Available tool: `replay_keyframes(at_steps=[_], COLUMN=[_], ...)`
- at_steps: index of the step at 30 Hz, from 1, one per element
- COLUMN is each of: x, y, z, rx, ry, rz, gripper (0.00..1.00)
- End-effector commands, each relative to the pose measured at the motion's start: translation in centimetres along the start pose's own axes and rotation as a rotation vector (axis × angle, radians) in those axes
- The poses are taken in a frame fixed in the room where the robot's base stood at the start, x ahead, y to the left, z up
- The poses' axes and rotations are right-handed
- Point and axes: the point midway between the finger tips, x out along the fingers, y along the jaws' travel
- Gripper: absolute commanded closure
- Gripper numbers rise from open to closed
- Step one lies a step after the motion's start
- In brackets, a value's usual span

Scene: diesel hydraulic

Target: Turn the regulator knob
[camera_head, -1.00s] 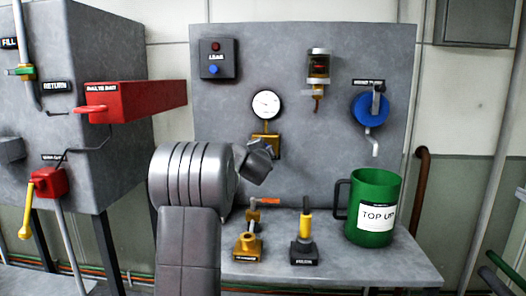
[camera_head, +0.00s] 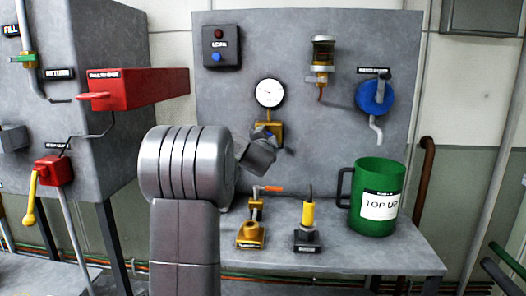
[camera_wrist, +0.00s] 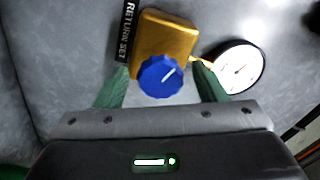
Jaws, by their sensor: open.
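The regulator knob (camera_wrist: 160,76) is blue with a white pointer line, mounted on a gold block (camera_wrist: 168,32) in the wrist view. The pointer line slants up to the right. A black label reading RETURN SET (camera_wrist: 128,30) lies beside the block. My gripper (camera_wrist: 157,86) is open, with one green finger on each side of the knob. I cannot tell whether either finger touches it. In the head view, the gold block (camera_head: 274,130) shows on the grey panel, and my arm and wrist hide most of the knob.
A white dial gauge (camera_wrist: 238,67) sits close to the right finger; it also shows above the block in the head view (camera_head: 269,93). Gold and black fittings (camera_head: 251,235) and a green TOP UP jug (camera_head: 377,180) stand on the bench. A red box (camera_head: 140,87) juts out at left.

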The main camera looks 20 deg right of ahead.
Motion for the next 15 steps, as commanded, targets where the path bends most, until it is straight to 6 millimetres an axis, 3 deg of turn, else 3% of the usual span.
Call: replay_keyframes(at_steps=[9, 15], x=[-6.0, -9.0], y=[0.1, 0.0], z=[0.0, 0.0], rx=[0.000, -0.001], ry=[0.001, 0.001], rz=[-0.002, -0.001], gripper=[0.36, 0.36])
